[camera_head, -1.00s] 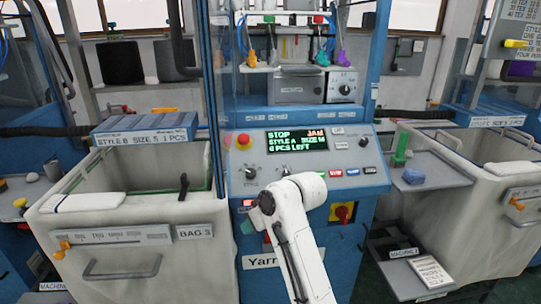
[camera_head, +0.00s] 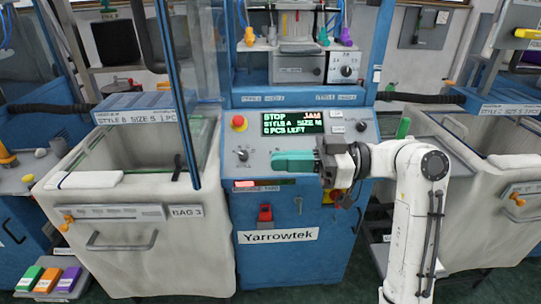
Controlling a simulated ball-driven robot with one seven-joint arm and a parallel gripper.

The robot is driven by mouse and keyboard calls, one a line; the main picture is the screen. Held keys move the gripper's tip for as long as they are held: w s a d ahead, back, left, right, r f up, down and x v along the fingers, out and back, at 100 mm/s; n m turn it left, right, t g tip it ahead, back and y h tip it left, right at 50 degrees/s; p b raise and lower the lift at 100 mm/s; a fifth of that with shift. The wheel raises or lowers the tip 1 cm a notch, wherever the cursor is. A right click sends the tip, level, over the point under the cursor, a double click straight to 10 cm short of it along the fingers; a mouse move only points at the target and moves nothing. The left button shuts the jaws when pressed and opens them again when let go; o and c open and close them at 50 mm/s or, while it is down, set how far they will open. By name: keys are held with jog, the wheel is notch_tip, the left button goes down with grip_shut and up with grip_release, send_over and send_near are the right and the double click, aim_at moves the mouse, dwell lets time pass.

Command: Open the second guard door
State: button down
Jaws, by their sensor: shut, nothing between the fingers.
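A blue-framed clear guard door (camera_head: 180,85) stands at the left front of the middle knitting machine, seen at a steep angle, its frame reaching down over bag 3. I cannot tell whether it is the second guard door. The machine's upper front, between this door and the blue right post (camera_head: 380,45), looks uncovered, though clear glass there is hard to tell. My gripper (camera_head: 280,162), with teal fingers, points left in front of the control panel, below the display. Its fingers are together and empty, apart from the door. It hides part of the panel.
The panel display (camera_head: 294,122) reads STOP and JAM. A red emergency button (camera_head: 239,122) and a knob are beside my fingers. Fabric bins stand at the left (camera_head: 140,215) and right (camera_head: 480,200). Coloured blocks (camera_head: 48,280) lie at lower left.

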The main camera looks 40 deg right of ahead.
aim_at(199, 162)
jog(key=p+x, duration=0.3)
jog(key=x, duration=0.8)
jog(key=shift+w+a, duration=0.2)
jog(key=shift+a, duration=0.05)
jog(key=shift+w+a, duration=0.3)
jog(key=shift+a, duration=0.05)
jog(key=shift+a, duration=0.1)
